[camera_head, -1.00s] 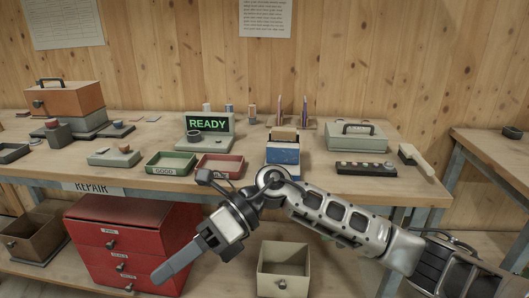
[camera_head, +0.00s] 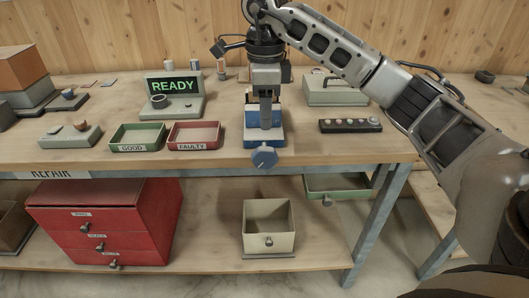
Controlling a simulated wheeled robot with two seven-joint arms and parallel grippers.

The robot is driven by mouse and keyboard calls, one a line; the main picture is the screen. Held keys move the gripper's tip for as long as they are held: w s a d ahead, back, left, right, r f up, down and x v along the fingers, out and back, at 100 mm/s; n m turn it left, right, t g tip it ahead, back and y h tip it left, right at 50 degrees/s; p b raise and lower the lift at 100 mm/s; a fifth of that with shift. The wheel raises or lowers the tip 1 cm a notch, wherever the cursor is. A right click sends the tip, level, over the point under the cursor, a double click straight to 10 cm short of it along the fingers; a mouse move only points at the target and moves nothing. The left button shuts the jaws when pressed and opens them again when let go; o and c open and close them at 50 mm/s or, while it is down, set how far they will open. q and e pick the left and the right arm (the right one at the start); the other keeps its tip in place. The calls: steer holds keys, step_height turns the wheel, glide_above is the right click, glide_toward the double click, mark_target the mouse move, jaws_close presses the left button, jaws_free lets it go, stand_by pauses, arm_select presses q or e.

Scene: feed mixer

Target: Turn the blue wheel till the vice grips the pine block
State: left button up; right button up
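The blue vice (camera_head: 249,136) stands at the front edge of the workbench. Its blue wheel (camera_head: 264,158) faces me at the front, just over the bench edge. The pine block (camera_head: 253,99) appears as a tan patch in the vice, mostly hidden behind my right gripper. My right gripper (camera_head: 265,126) points straight down in front of the vice, above the blue wheel and apart from it. Its fingers show edge-on as one dark bar, so the gap between them is hidden. My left gripper is out of view.
A green GOOD tray (camera_head: 137,148) and a red FAULTY tray (camera_head: 192,147) lie left of the vice. A READY display (camera_head: 173,87) stands behind them. A dark button panel (camera_head: 350,126) and a grey-green case (camera_head: 336,89) are at right.

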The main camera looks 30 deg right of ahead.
mark_target(265, 147)
step_height(265, 147, down, 10)
steer(key=shift+f+p, duration=0.2)
steer(key=shift+p, duration=0.1)
jaws_close()
